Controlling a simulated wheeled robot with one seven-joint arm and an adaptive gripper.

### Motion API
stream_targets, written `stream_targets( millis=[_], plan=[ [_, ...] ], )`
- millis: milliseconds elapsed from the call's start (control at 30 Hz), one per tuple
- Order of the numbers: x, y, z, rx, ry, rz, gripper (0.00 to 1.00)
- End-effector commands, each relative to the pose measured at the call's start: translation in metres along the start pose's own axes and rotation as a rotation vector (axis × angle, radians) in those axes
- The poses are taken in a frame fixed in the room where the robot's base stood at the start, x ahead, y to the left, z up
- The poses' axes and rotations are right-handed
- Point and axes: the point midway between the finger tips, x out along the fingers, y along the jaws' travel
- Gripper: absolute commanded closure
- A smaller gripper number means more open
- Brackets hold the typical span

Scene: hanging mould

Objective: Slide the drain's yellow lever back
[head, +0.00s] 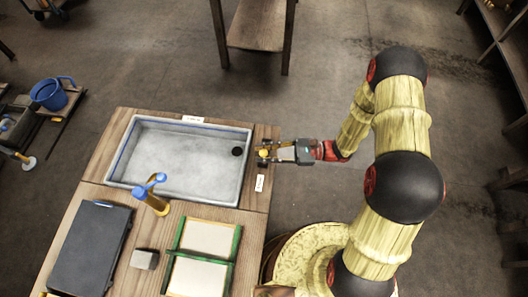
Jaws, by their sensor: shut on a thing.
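The drain's yellow lever (264,153) shows as a small yellow knob at the right end of the wooden bench, just outside the grey basin (250,170). My gripper (266,153) reaches in from the right, low over the bench edge, and its fingers are shut on the yellow lever. The fingers partly hide the lever and its mount. A dark round drain hole (237,151) is inside the basin near its right wall.
A brass tap with blue handles (152,193) stands at the basin's front. A green-edged frame (203,257), a grey block (144,259) and a dark slab (92,248) lie on the bench (262,195). The floor right of the bench is clear around my arm.

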Motion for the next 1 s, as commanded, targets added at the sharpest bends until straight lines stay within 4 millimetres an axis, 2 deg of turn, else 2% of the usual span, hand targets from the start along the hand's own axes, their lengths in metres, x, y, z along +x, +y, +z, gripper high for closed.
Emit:
stream_targets(
  millis=[167,633,900,1000],
  plan=[
    [0.000,0.000,0.000,0.000,0.000,0.000,1.00],
    [-0.001,-0.002,0.000,-0.001,0.000,0.000,1.00],
    [-0.010,-0.048,-0.010,-0.003,0.001,0.000,1.00],
    [-0.012,-0.059,-0.012,-0.002,0.001,0.000,1.00]
  ],
)
